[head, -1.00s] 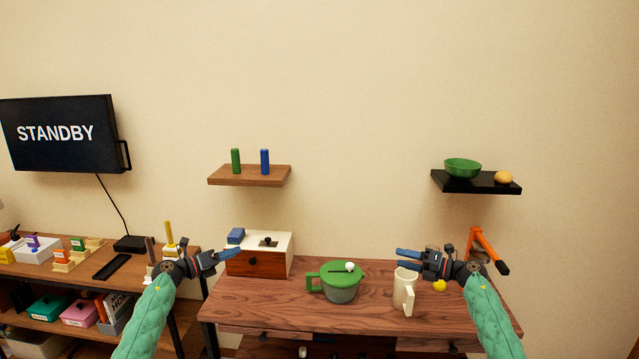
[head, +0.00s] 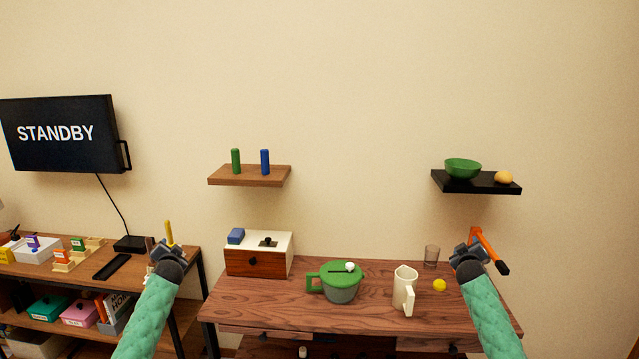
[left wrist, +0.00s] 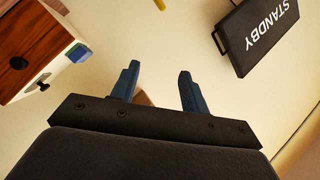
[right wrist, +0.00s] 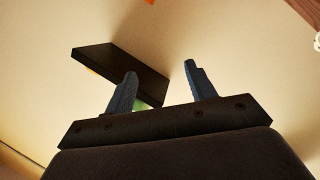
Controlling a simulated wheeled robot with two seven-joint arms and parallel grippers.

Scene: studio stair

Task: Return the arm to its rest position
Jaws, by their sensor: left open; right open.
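My left gripper (head: 168,250) is raised at the left, between the side shelf and the table, and points away toward the wall. In the left wrist view its two blue fingers (left wrist: 158,88) are apart with nothing between them. My right gripper (head: 466,256) is above the right end of the table, pointing toward the wall. In the right wrist view its fingers (right wrist: 163,88) are apart and empty. Both green-sleeved arms are mine and come up from the bottom of the head view. The fingers are mostly hidden in the head view.
An orange stand (head: 490,250) is close to my right gripper. Wall shelves (head: 225,180) (head: 455,187) hang above.

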